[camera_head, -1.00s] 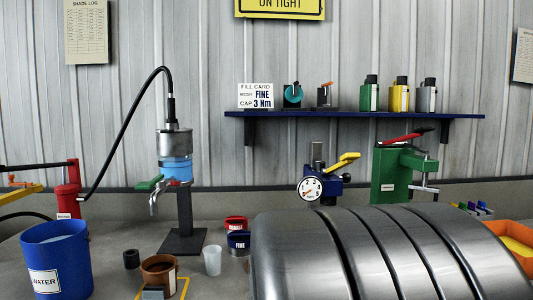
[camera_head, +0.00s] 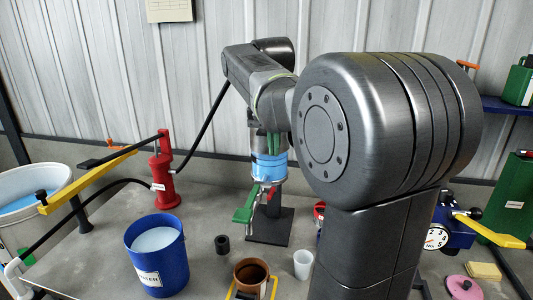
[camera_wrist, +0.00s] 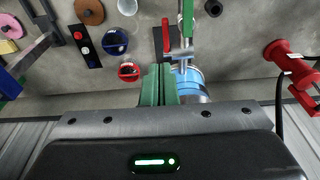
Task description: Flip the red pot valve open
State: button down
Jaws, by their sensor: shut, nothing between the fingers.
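A small red piece (camera_head: 271,191) shows by the column's tap, beside a green lever (camera_head: 245,208). A red bar (camera_wrist: 165,38) and the green lever (camera_wrist: 187,18) show in the wrist view. My gripper (camera_head: 273,153) has green fingers, shut and empty, at the blue-banded column (camera_head: 268,170). The gripper hides the column's top. Its fingertips (camera_wrist: 160,66) appear beside the blue band.
A black hose (camera_head: 197,137) rises from the red cylinder. A blue water bucket (camera_head: 160,268), a brown cup (camera_head: 250,272) and a clear cup (camera_head: 303,263) stand in front. A yellow beam (camera_head: 88,180) lies left. My arm hides the right middle.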

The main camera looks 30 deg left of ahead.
notch_tip(320, 180, up, 2)
jog(key=a, duration=0.2)
jog(key=p, duration=0.1)
send_over(269, 194)
jog(key=w, duration=0.1)
notch_tip(269, 194, down, 12)
jog(key=shift+a+f, duration=0.1)
jog(key=shift+a, duration=0.05)
jog(key=shift+s+f, duration=0.15)
jog(key=shift+f, duration=0.55)
jog(key=shift+s+f, duration=0.2)
jog(key=shift+f, duration=0.1)
jog(key=b, duration=0.1)
jog(key=s+f+t+b, duration=0.1)
jog(key=b, duration=0.1)
jog(key=shift+d+f, duration=0.15)
jog(key=shift+d, duration=0.1)
